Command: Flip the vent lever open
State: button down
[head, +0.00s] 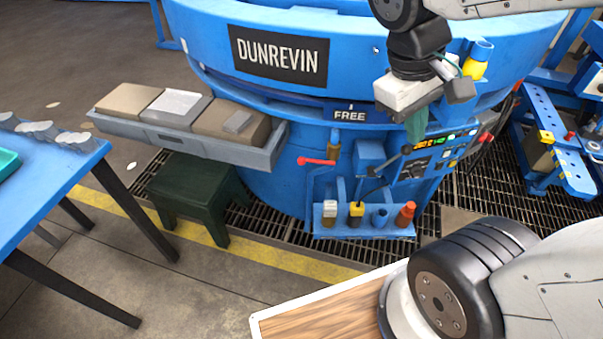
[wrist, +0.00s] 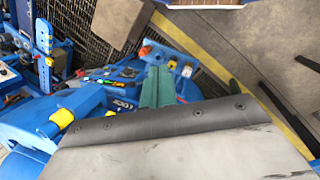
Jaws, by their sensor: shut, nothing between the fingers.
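A red-handled lever (head: 318,161) sticks out to the left from a valve on the front of the blue furnace (head: 265,170). A second lever with a black knob (head: 406,150) stands beside a blue box, left of the lit control panel (head: 432,153). No label shows which of them is the vent lever. My gripper (head: 416,126) points down in front of the furnace, above the panel and to the right of the red handle. Its green fingers (wrist: 158,88) are together and empty in the wrist view. I see no contact with either lever.
A blue shelf (head: 345,233) below the levers holds several small coloured items. A grey tray of blocks (head: 180,142) juts out at left above a dark green stool (head: 195,195). A blue table (head: 50,190) stands at far left. Open floor lies in front.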

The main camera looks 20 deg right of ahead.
jog(key=w+f+n+t+h, duration=0.3)
jog(key=w+f+n+h, duration=0.8)
jog(key=w+f+n, duration=0.65)
jog(key=w+a+f+n+t+y, duration=0.1)
jog(key=a+f+n+t+y, duration=0.1)
jog(key=f, duration=0.7)
jog(key=w+a+f+n+t+y, duration=0.1)
jog(key=w+a+f+n+t, duration=0.1)
jog(key=a+f+n+t, duration=0.3)
jog(key=w+a+f+n+t+y, duration=0.2)
jog(key=a+f+n+t, duration=0.2)
jog(key=f, duration=1)
jog(key=a+n, duration=0.1)
jog(key=n, duration=0.2)
jog(key=shift+a+y, duration=0.3)
jog(key=shift+a, duration=0.05)
